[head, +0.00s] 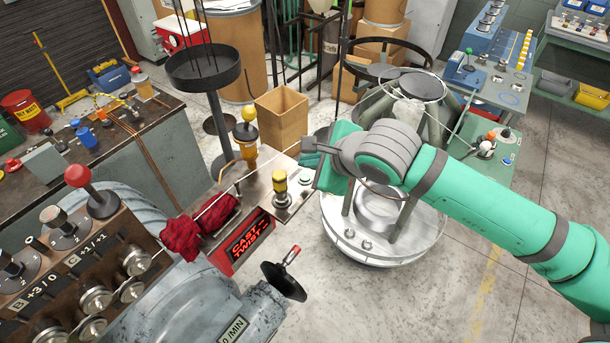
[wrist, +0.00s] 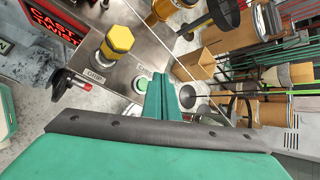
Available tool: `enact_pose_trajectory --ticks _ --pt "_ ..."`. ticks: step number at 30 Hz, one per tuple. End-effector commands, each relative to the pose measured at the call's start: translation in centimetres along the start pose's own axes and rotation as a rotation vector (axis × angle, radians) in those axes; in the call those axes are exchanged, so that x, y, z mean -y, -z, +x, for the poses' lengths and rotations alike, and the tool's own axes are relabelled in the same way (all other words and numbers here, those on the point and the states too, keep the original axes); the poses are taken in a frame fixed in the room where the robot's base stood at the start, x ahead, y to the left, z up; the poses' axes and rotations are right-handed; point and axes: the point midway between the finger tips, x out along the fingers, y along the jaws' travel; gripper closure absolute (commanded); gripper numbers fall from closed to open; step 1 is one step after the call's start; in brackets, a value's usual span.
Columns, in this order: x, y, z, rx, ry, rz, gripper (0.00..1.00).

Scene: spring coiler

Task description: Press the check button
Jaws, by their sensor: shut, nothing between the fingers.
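The check button is a small round green button (wrist: 141,84) with a pale rim on the metal panel (wrist: 150,45) in the wrist view. A partly hidden label (wrist: 143,71) sits beside it. In the head view the button (head: 305,179) is a small green spot at the panel's right end. My gripper (wrist: 160,80) is shut and empty, its teal fingertips just right of the button and overlapping its edge in the picture. I cannot tell whether they touch it. In the head view my gripper (head: 309,160) is over the panel's right end.
A yellow knob (head: 279,181) stands on the same panel left of the button. A taller yellow-topped post (head: 246,137) is behind it. A red-handled crank (head: 288,262) sticks out in front, below the red "CAST TWIST" sign (head: 247,243). A white round-based machine (head: 385,235) stands to the right.

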Motion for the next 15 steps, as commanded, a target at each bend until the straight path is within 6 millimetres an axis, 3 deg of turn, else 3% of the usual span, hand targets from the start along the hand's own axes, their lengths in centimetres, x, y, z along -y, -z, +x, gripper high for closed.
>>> enact_pose_trajectory --ticks 15 --pt "-0.89 0.83 1.17 0.000 0.000 0.000 1.00"
